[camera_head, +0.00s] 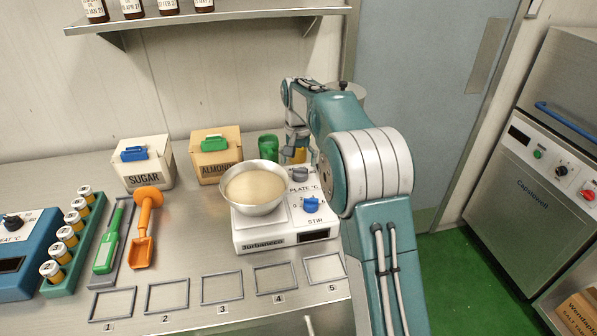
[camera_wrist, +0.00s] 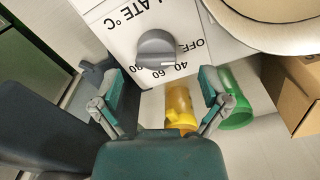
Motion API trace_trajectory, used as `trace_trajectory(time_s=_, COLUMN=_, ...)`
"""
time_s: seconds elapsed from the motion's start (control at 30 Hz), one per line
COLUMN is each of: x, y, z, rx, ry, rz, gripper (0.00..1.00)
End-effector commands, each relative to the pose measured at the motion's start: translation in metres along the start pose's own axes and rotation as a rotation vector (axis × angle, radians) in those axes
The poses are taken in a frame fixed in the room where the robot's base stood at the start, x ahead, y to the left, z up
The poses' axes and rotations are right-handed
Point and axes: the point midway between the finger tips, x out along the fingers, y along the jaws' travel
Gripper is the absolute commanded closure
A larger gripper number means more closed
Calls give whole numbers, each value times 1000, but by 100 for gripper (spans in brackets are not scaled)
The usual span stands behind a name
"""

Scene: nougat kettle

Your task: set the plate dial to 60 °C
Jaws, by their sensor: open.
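The plate dial (camera_head: 299,174) is a grey knob beside the "PLATE °C" label on the white hot plate (camera_head: 280,236). In the wrist view the dial (camera_wrist: 157,48) lies just beyond my gripper (camera_wrist: 157,84), roughly centred between its fingers. The fingers are apart, with nothing between them, and I see no contact with the knob. The marks OFF, 40 and 60 show around the dial, with a partly hidden mark to the left. In the head view my arm largely hides my gripper (camera_head: 297,137).
A steel bowl (camera_head: 233,207) of pale contents sits on the hot plate. A blue STIR knob (camera_head: 312,204) is near the plate dial. A yellow container (camera_wrist: 180,107) and a green container (camera_wrist: 236,96) stand behind it. The sugar box (camera_head: 143,166) and almond box (camera_head: 214,156) are to the left.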

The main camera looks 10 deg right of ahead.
Motion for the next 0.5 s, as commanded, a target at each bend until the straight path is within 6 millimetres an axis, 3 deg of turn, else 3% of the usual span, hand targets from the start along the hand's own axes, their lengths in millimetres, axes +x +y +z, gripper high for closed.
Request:
trace_trajectory(time_s=0.2, x=30, y=1, z=0, rx=1, ry=-1, rz=0, gripper=5)
trace_trajectory(time_s=0.5, x=38, y=0, z=0, rx=0, ry=1, rz=0, gripper=5)
